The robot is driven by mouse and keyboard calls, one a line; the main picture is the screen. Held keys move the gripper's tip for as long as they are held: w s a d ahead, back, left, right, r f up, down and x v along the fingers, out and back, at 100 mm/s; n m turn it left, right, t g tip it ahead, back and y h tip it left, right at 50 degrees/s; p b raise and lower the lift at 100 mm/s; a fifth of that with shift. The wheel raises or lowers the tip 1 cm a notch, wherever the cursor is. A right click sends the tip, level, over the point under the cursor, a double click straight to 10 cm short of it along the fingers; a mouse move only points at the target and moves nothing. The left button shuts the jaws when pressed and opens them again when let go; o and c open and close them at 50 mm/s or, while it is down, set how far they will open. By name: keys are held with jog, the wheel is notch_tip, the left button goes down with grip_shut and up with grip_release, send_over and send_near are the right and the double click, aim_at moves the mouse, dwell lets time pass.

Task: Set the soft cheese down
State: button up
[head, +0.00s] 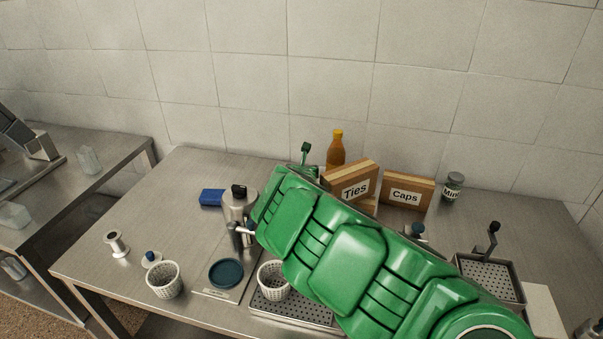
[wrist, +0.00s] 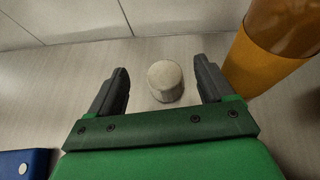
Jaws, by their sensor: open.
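The soft cheese, taken to be the pale, short round piece (wrist: 165,81), shows in the wrist view between my gripper's fingertips. It appears to rest upright on the grey tabletop. My gripper (wrist: 167,86) is open, with one dark finger on each side of the piece and a visible gap to both fingers. In the head view my green arm reaches across the table, and I cannot make out the fingers or the cheese there.
An orange bottle (wrist: 268,45) stands close to the right finger; it also shows in the head view (head: 336,150). A blue block (head: 211,197) lies to the left. Cardboard boxes (head: 406,191), white perforated baskets (head: 164,280) and a dark blue dish (head: 226,273) share the table.

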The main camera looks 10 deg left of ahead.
jog(key=shift+v, duration=2.95)
jog(key=shift+d, duration=0.1)
